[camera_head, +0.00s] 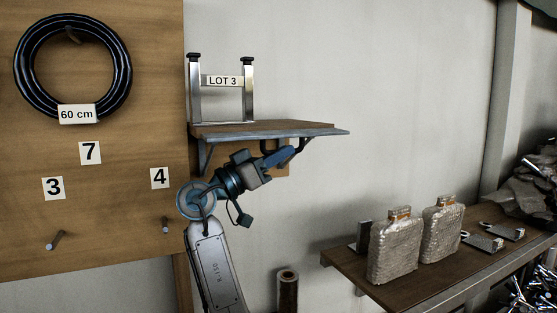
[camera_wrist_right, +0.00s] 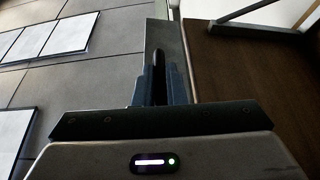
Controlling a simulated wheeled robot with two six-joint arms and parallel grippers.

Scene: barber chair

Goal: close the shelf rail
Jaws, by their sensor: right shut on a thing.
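The shelf rail (camera_head: 270,134) is a grey metal strip along the front edge of the wooden shelf (camera_head: 222,128). In the right wrist view the grey strip (camera_wrist_right: 164,32) runs beside the brown shelf top (camera_wrist_right: 240,75). My right gripper (camera_head: 294,149) is just under the shelf's front edge, toward its right part. Its fingers (camera_wrist_right: 160,80) are shut on a dark part at the rail, seen between them; the exact contact is partly hidden. My left gripper is not in view.
A metal stand with a LOT 3 label (camera_head: 222,81) is on the shelf. A bracket (camera_head: 204,155) is below it. A lower bench (camera_head: 345,262) at right holds two wrapped bottles (camera_head: 395,250). A hose coil (camera_head: 22,60) hangs on the left board. Wall space right of the shelf is clear.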

